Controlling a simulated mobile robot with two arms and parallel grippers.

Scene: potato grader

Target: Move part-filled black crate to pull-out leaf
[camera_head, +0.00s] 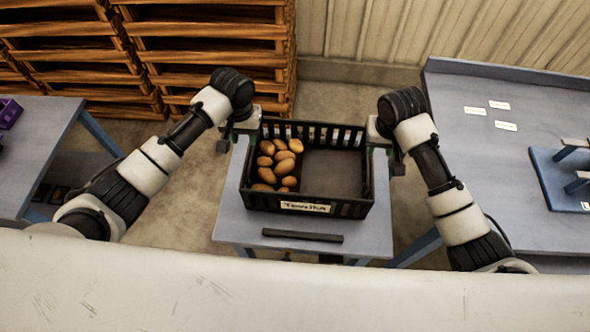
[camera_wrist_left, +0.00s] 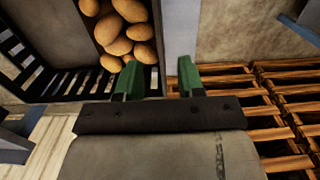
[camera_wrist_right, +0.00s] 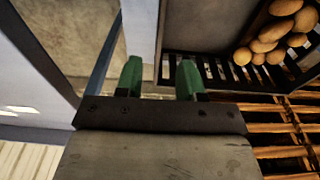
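The black crate (camera_head: 354,207) stands level on a narrow grey table (camera_head: 235,212) in the head view. Brown potatoes (camera_head: 280,163) fill its left part; the right part is bare. A white label (camera_head: 305,207) is on its near wall. My left gripper (camera_wrist_left: 159,77) is open, with its green fingertips on either side of the crate's left end wall. My right gripper (camera_wrist_right: 159,78) is open likewise around the right end wall. Both show gaps between the fingers and the wall. I cannot tell which surface is the pull-out leaf.
A black bar (camera_head: 302,235) lies on the grey table in front of the crate. A large grey bench (camera_head: 480,170) with white cards and a blue fixture (camera_head: 562,180) stands right. Another table (camera_head: 40,130) stands left. Wooden pallets (camera_head: 205,50) are stacked behind.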

